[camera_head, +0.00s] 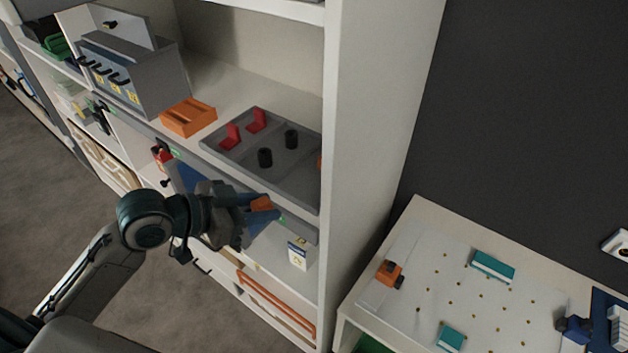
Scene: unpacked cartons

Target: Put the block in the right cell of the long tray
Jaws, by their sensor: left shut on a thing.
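My left gripper (262,212) is in front of the shelf unit, below the edge of the upper shelf board. It is shut on a small orange block (261,203), which is partly covered by the fingers. I cannot tell for sure which one is the long tray. My right gripper is not in view.
A white shelf side panel (365,130) rises right of the grey tray. A grey box with hooks (143,78) stands at the shelf's left. A small white carton (298,254) is on the lower shelf. At right, a pegboard table (420,290) holds teal blocks (492,266).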

